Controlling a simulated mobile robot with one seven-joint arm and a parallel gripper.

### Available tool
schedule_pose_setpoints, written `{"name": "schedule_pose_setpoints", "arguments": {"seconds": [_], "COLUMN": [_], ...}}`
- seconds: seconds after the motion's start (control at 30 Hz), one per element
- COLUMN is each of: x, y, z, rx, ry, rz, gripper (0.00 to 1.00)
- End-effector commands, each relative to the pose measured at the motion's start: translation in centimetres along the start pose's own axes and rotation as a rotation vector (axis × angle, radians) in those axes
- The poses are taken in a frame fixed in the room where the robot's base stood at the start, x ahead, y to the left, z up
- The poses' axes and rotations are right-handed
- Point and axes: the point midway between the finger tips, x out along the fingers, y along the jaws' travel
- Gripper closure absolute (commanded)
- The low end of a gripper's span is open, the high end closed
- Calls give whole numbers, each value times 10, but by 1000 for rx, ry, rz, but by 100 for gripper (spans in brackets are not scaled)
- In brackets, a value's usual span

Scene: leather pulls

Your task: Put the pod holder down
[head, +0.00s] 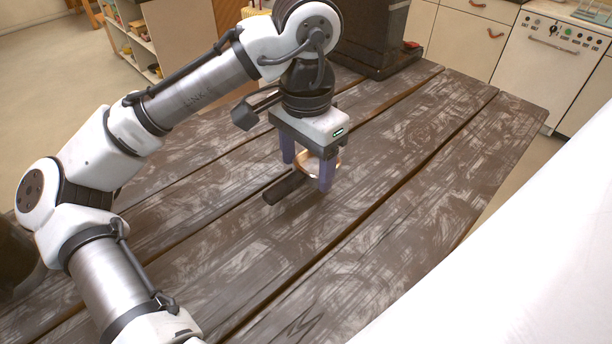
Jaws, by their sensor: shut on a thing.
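The pod holder (286,186) has a dark handle and a round copper-coloured head with a pale inside. It is in the middle of the head view, at or just above the wooden table (400,215). My gripper (306,172) points down, with its two purple fingers on either side of the round head. It is shut on the pod holder. The handle sticks out to the lower left, past the fingers. Part of the head is hidden by the fingers. I cannot tell whether the pod holder touches the table.
A black machine (370,35) stands at the far edge of the table, behind my gripper. A pale cabinet and a white oven (550,60) stand beyond the table. A shelf (135,40) is at the upper left. The tabletop right of and in front of my gripper is clear.

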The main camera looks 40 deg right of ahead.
Motion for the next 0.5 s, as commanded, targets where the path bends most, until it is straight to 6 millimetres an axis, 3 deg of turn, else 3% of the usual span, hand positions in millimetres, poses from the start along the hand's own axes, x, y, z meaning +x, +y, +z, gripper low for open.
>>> {"name": "schedule_pose_setpoints", "arguments": {"seconds": [0.3, 0.5], "x": [36, 39], "y": [0, 0], "z": [0, 0], "rx": [-1, 0], "ry": [0, 0], "rz": [0, 0], "gripper": [59, 59]}}
